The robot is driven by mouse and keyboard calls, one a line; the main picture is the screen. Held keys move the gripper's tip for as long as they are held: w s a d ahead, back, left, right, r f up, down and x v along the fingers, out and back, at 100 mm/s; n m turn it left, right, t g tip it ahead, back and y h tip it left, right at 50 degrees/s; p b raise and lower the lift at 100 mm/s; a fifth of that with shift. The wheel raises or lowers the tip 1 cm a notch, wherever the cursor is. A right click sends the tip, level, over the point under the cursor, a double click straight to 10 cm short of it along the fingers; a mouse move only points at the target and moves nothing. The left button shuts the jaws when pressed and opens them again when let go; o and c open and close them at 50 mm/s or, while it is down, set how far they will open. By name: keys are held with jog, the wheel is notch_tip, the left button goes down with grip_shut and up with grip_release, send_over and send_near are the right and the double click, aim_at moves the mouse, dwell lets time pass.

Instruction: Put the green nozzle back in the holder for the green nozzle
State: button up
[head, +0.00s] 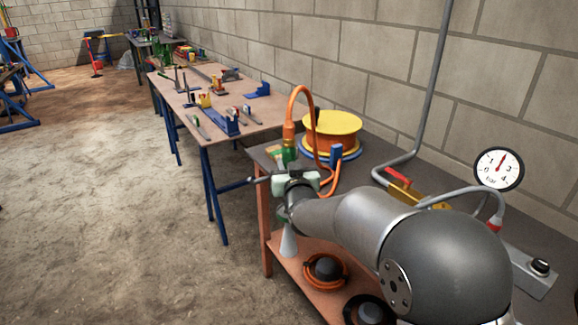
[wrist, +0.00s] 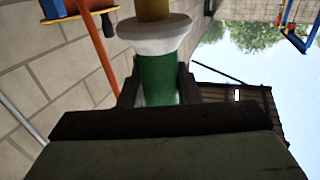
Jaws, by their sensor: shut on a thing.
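My gripper (head: 284,168) is shut on the green nozzle (wrist: 157,75), which stands between both fingers in the wrist view. A white flared collar and a brass-coloured part sit on the nozzle beyond the fingers. In the head view the gripper is at the near-left corner of the dark bench (head: 375,150), with green (head: 283,154) showing just behind it. An orange hose (head: 301,88) with an orange end piece rises behind the gripper and arches right. I cannot make out a holder for the green nozzle; my wrist and arm cover part of the bench.
A gauge (head: 498,168), grey pipe and red-handled valve (head: 398,175) are to the right. A wooden table (head: 225,95) with tools stands beyond.

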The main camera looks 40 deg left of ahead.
jog(key=shift+f+b, duration=5.05)
jog(key=o, duration=1.2)
jog(key=v, duration=1.7)
jog(key=shift+s+d+p, duration=0.15)
jog(key=shift+s+p, duration=0.05)
jog(key=shift+p, duration=0.2)
